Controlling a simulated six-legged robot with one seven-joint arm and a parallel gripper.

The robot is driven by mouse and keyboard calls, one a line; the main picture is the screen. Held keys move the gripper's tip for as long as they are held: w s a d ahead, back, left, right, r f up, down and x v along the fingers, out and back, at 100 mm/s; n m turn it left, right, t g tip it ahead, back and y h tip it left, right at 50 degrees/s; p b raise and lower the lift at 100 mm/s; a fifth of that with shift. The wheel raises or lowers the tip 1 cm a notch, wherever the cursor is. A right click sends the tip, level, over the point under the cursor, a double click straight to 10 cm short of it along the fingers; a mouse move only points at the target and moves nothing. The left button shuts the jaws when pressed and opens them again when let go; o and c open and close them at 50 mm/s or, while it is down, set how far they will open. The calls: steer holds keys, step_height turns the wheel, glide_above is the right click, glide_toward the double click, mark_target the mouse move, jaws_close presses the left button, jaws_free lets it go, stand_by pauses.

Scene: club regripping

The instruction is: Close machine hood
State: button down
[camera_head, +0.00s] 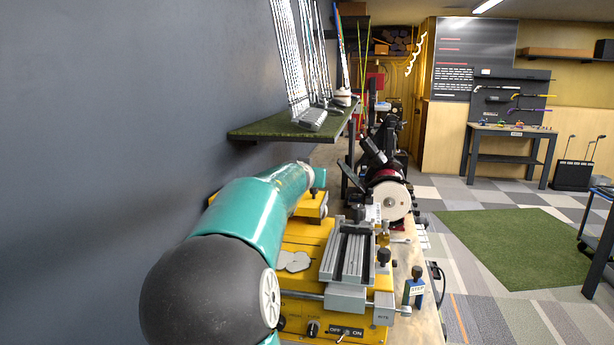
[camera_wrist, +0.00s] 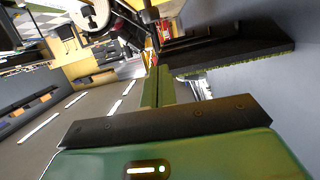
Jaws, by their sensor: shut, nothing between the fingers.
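The yellow machine (camera_head: 305,238) sits on the bench in the head view, with a grey slotted metal bed (camera_head: 348,252) on top and an OFF/ON switch on its front. I cannot make out a separate hood; my teal arm covers the machine's left and back part. In the wrist view my gripper (camera_wrist: 158,72) is shut and empty, its green fingers together and pointing away from the camera. The gripper's fingers are hidden in the head view. I cannot tell whether they touch anything.
A turf-topped shelf (camera_head: 290,128) with clubs juts from the left wall above the bench; its dark edge also shows in the wrist view (camera_wrist: 235,45). A grinder-like machine with a pale wheel (camera_head: 391,201) stands behind. A STOP post (camera_head: 416,288) is at right.

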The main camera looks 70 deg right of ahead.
steer(key=v, duration=0.5)
steer(key=shift+a, duration=0.1)
stand_by(0.5)
steer(key=shift+s, duration=0.1)
